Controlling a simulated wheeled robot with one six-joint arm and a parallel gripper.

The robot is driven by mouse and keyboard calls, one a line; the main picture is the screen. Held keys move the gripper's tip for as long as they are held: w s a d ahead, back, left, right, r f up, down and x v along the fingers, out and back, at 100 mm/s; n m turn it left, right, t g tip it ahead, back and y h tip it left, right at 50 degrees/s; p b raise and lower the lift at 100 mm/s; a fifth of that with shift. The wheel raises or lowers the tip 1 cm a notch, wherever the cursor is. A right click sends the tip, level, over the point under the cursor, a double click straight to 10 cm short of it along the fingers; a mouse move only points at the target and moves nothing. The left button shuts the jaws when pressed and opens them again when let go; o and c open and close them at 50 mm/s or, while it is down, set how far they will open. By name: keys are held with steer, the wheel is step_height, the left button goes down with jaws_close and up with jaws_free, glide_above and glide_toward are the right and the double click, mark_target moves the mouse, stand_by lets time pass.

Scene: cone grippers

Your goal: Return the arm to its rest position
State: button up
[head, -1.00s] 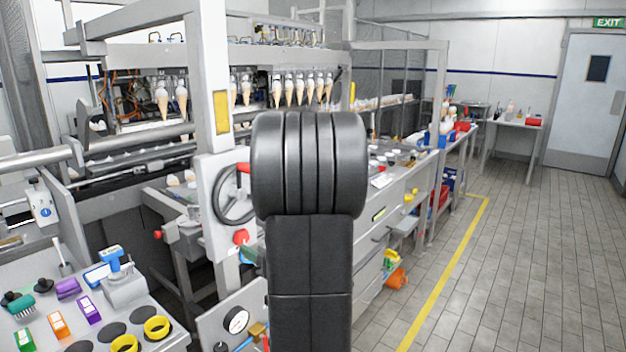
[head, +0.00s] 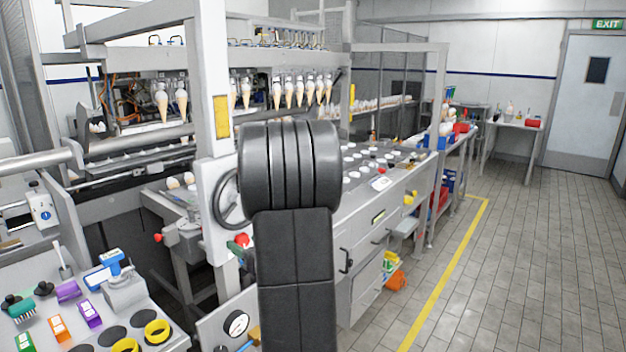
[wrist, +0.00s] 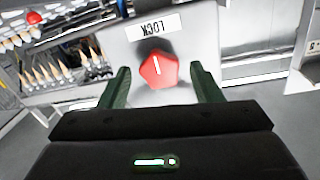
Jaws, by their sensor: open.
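My arm (head: 292,240) rises in the middle of the head view, bent at a thick ribbed joint. It hides part of the machine and of the handwheel behind it. Beyond the fingers is a red knob (wrist: 158,72) with a white mark, on a pale panel under a label reading LOCK (wrist: 153,27), which appears upside down. I cannot tell whether the fingers are near enough to touch the knob.
The cone machine (head: 205,120) stands behind my arm, with cones (head: 290,92) hanging in a row. A handwheel (head: 224,200) is on its post. A control panel (head: 75,315) with coloured tools is at lower left. Open floor (head: 520,270) lies to the right, past a yellow line.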

steer(key=f+b+v, duration=0.1)
steer(key=b+v, duration=0.1)
steer(key=v, duration=1.1)
steer(key=x, duration=0.4)
steer(key=p+x, duration=0.1)
steer(key=x, duration=0.4)
steer(key=r+p+x, duration=0.1)
steer(key=x, duration=0.4)
steer(key=shift+a, duration=0.15)
steer(key=shift+f+n, duration=0.15)
steer(key=shift+n, duration=0.35)
steer(key=shift+s+d+n, duration=0.2)
steer(key=shift+d+n, duration=0.05)
steer(key=shift+n, duration=1.15)
steer(key=s+d+t+h+b, duration=0.1)
steer(key=s+d+b, duration=0.1)
steer(key=s+d, duration=0.8)
steer(key=shift+d, duration=0.75)
